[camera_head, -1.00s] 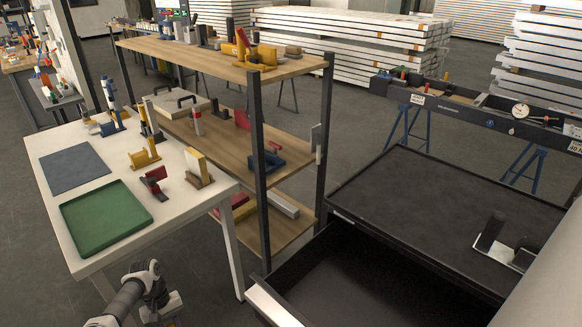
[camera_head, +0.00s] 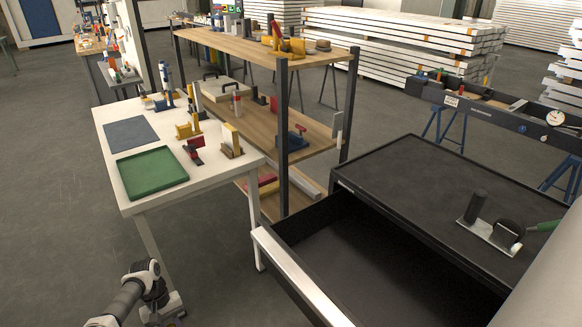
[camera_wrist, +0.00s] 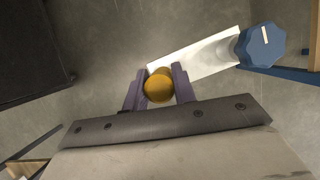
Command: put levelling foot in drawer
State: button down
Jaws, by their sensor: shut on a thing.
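The drawer (camera_head: 300,279) is pulled open from the black cabinet (camera_head: 420,190), and the part of its inside that shows is dark and empty. My gripper (camera_head: 168,312) is at the bottom left of the head view, left of the drawer and low over the floor. In the wrist view, my gripper (camera_wrist: 158,90) is shut on an orange round post, which I take as part of the levelling foot (camera_wrist: 159,86). A white plate with a blue faceted knob (camera_wrist: 262,46) reaches right from the post and seems joined to it.
A white table (camera_head: 225,172) with a green tray (camera_head: 152,172) stands left of the drawer. A wooden shelf rack (camera_head: 265,130) stands behind it. A plate with a black post (camera_head: 474,206) sits on the cabinet top. Grey floor is clear at the left.

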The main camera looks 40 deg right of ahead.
aim_at(329, 275)
jog(key=k+z, duration=0.1)
jog(key=k, duration=0.55)
jog(key=k+l+z, duration=0.2)
jog(key=k+z, duration=0.25)
jog(key=k, duration=0.15)
